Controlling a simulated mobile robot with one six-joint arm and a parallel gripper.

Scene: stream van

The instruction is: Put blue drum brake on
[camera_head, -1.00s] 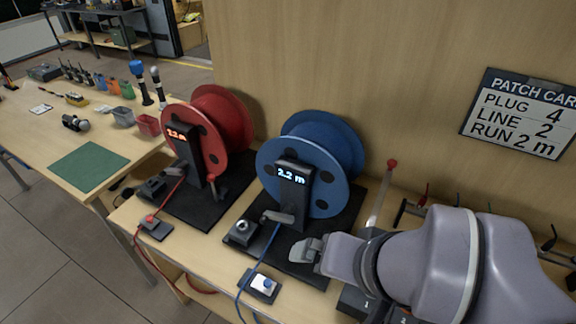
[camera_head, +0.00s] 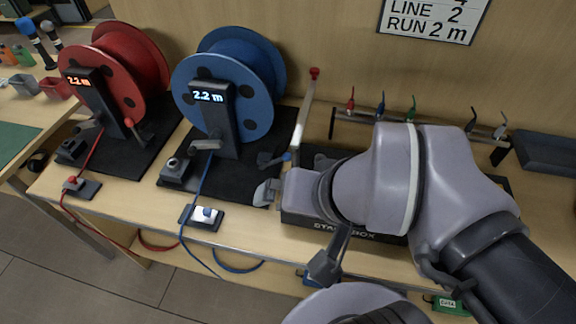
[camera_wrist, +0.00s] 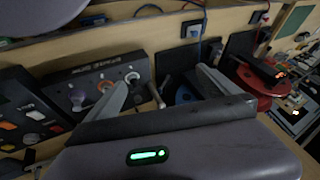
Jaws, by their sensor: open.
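The blue drum (camera_head: 228,88) stands on a black base mat, with a dark post and a display reading 2.2 m (camera_head: 209,95) in front. A small grey lever (camera_head: 205,145) is low on the post. A crank with a blue grip (camera_head: 284,157) is at the drum's right. A tall pale lever with a red knob (camera_head: 314,74) stands right of the mat; I cannot tell which of these is the brake. My gripper (camera_head: 268,190) is open and empty by the mat's front right edge. In the wrist view its fingers (camera_wrist: 162,78) are apart, the blue drum partly hidden behind the right finger.
The red drum (camera_head: 112,70) stands to the left. A rack of coloured plugs (camera_head: 382,104) is behind. A blue cable runs to a small button box (camera_head: 204,216).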

